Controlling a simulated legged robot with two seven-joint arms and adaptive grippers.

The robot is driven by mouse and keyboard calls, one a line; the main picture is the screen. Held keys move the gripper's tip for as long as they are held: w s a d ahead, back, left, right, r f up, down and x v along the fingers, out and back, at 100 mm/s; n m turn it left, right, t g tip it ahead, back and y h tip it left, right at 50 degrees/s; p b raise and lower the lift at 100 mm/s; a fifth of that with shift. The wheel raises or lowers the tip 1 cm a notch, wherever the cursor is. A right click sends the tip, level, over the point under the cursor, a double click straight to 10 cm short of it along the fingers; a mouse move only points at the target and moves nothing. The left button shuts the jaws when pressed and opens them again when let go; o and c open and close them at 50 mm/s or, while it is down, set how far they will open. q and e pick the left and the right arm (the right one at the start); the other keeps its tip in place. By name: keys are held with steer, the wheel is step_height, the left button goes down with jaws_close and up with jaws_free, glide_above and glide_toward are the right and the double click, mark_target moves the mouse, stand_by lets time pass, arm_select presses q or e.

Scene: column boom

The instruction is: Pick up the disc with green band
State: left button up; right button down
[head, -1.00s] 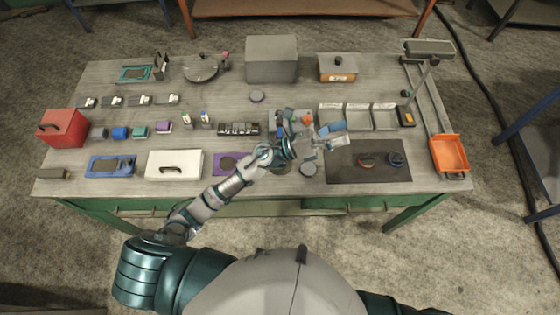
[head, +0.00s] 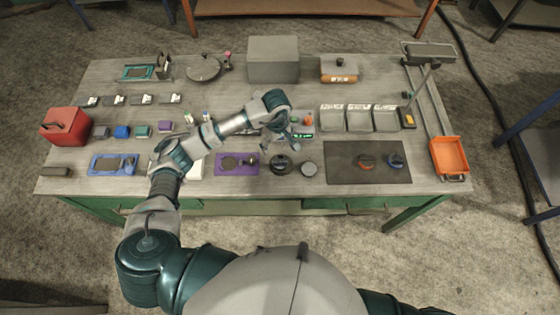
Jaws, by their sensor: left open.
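A round grey-topped disc (head: 309,169) lies near the table's front edge, left of the dark mat; its rim looks faintly greenish, but the band is too small to be sure. A black round piece (head: 280,165) lies just left of it. My left gripper (head: 279,144) is open and empty, pointing down above the table, behind and left of the disc and apart from it. My left forearm hides part of the table's middle. My right gripper is not in view.
A purple plate (head: 231,170) lies left of the black piece. A small tray (head: 306,128) with green and orange items stands beside my left gripper.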

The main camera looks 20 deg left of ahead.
arm_select(q)
glide_above(280, 161)
steer(key=f, duration=0.3)
steer(key=a+f, duration=0.1)
steer(key=f, duration=0.1)
steer(key=shift+w+f+p, duration=0.1)
steer(key=shift+f+p, duration=0.2)
steer(key=shift+p, duration=0.1)
steer(key=f, duration=0.1)
steer(key=f+p, duration=0.1)
steer(key=f, duration=0.1)
steer(key=d+f, duration=0.1)
steer(key=f, duration=0.1)
steer(key=shift+s+p, duration=0.25)
steer(key=shift+p, duration=0.05)
steer(key=shift+f, duration=0.25)
steer(key=c, duration=1.7)
steer(key=shift+r, duration=0.1)
steer(key=shift+w+r, duration=0.1)
